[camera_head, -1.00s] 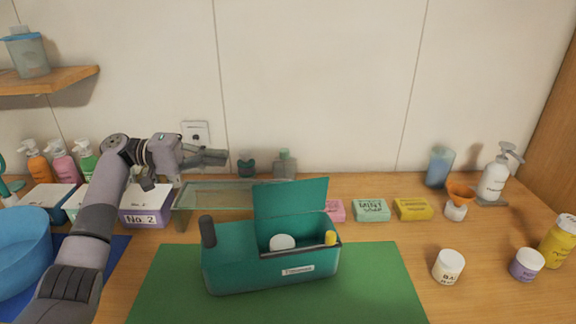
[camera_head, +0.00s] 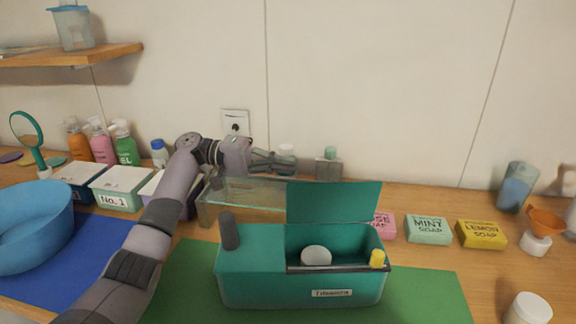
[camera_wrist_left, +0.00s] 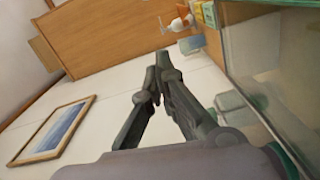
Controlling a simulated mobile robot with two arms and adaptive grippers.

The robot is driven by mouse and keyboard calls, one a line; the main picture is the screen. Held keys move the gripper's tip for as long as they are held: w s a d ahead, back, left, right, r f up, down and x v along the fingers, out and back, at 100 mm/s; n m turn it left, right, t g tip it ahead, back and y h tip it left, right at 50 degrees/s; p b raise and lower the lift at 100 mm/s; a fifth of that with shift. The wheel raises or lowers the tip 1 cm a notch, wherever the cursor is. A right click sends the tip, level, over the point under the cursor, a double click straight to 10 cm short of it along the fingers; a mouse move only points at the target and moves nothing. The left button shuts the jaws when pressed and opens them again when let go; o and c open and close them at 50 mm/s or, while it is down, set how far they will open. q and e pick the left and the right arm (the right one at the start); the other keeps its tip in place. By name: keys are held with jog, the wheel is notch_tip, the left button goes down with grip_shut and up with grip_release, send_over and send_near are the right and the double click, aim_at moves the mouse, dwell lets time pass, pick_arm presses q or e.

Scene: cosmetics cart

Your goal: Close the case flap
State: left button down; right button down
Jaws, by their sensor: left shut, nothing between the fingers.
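The teal case (camera_head: 250,275) stands on the green mat (camera_head: 435,297). Its flap (camera_head: 333,203) stands upright at the back of the right part, so that part is open. A white round item (camera_head: 316,256) and a yellow-capped item (camera_head: 378,259) show inside it. A dark cylinder (camera_head: 229,231) stands at the case's left end. My left gripper (camera_head: 291,164) is shut and empty, behind and above the case, left of the flap's top and apart from it. The left wrist view shows its fingers (camera_wrist_left: 160,60) with tips together. My right gripper is not in view.
Soaps (camera_head: 428,230) lie to the right. A blue bowl (camera_head: 30,225) and labelled boxes (camera_head: 118,188) are at left. A bottle (camera_head: 329,164) stands by the wall.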

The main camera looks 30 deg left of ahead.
aim_at(331, 199)
pick_arm(q)
jog(key=p+x, duration=0.1)
jog(key=x, duration=0.7)
jog(key=shift+r+p, duration=0.1)
jog(key=shift+p, duration=0.25)
jog(key=s, duration=0.1)
jog(key=s+d+p, duration=0.1)
jog(key=s, duration=0.1)
jog(key=shift+s+f, duration=0.2)
jog(key=shift+f, duration=0.05)
jog(key=shift+s+d+f, duration=0.1)
jog(key=shift+s, duration=0.05)
